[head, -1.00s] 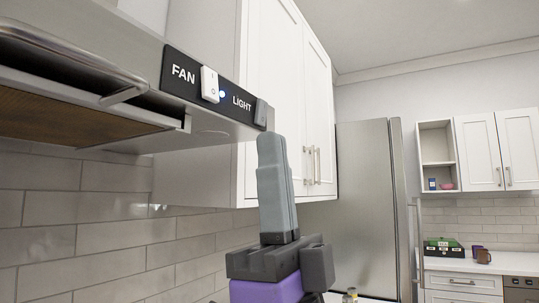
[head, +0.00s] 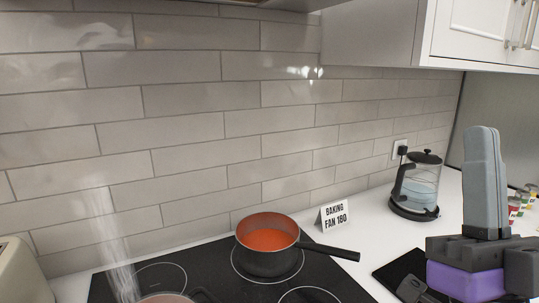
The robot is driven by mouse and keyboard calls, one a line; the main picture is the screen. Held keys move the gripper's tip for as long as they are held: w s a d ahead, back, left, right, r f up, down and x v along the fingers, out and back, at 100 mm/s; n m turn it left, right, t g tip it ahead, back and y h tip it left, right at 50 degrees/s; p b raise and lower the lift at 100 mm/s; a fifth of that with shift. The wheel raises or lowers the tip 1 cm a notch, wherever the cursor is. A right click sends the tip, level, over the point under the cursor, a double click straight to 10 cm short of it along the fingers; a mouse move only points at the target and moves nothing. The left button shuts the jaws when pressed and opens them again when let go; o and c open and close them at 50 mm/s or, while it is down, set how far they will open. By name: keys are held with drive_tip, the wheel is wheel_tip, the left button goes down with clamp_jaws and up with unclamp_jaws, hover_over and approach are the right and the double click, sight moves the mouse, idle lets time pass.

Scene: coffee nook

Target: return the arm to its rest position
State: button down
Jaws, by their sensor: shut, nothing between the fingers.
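My gripper (head: 481,131) is at the right of the head view, in front of the counter. Its two grey fingers point up and are shut together, with nothing held. The dark gripper body and a purple part of my arm show below them. The gripper hides part of the counter and back wall behind it. The rest of my arm is out of the frame.
A saucepan (head: 283,258) with orange-red contents stands on the black hob (head: 213,258), handle pointing right. Steam rises from another pan (head: 165,298).

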drive_tip(key=s+f+n+g, duration=0.1)
drive_tip(key=s+f+g, duration=0.3)
drive_tip(key=f, duration=1)
drive_tip(key=s+f+n+g, duration=0.1)
drive_tip(key=s+f+g, duration=0.3)
drive_tip(key=f, duration=1)
drive_tip(key=s+a+f+n+g+y, duration=0.1)
drive_tip(key=s+f+g, duration=0.6)
drive_tip(key=s+f, duration=0.7)
drive_tip(key=s+n+y, duration=0.1)
drive_tip(key=s, duration=0.3)
drive_tip(key=shift+s+f+n+g, duration=0.2)
drive_tip(key=shift+f+n+g, duration=0.1)
drive_tip(key=shift+f+g, duration=0.1)
drive_tip(key=shift+r, duration=0.1)
